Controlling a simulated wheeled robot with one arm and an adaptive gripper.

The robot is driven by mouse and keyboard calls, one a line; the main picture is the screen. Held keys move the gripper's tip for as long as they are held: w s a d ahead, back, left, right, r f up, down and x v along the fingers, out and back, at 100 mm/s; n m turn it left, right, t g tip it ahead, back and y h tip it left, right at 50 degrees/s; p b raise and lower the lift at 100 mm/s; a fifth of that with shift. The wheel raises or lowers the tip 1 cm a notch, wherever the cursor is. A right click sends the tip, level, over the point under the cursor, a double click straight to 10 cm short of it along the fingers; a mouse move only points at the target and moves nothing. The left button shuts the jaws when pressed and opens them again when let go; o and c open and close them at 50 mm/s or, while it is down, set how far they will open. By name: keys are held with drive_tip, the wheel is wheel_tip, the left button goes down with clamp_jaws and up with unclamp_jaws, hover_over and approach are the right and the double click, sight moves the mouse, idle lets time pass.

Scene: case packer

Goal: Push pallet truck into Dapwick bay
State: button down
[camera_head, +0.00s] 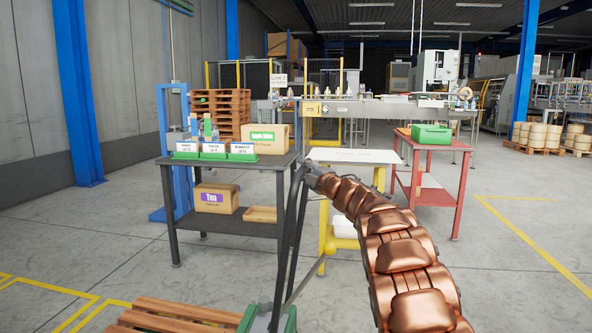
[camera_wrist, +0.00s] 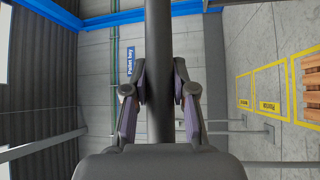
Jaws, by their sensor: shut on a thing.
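The pallet truck's dark handle (camera_head: 283,245) rises from its green body (camera_head: 262,320) at the bottom of the head view. My gripper (camera_head: 308,173) is at the top of the handle; its fingers are hard to make out there. In the wrist view my gripper (camera_wrist: 158,110) has a finger on each side of the dark handle bar (camera_wrist: 158,50) and is shut on it. A wooden pallet (camera_head: 165,316) lies beside the truck's body, cut off by the frame.
A dark table (camera_head: 225,165) with cartons stands just beyond the truck. A red table (camera_head: 437,195) with a green case stands farther right. Yellow floor lines (camera_head: 50,291) run at lower left. A blue wall sign (camera_wrist: 131,61) shows in the wrist view. Floor at left is open.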

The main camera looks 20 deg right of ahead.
drive_tip(key=shift+w+f, duration=0.1)
drive_tip(key=shift+w, duration=0.05)
drive_tip(key=c, duration=1.2)
unclamp_jaws()
drive_tip(key=shift+o, duration=1.4)
drive_tip(key=v, duration=1.2)
drive_tip(key=shift+a, duration=0.1)
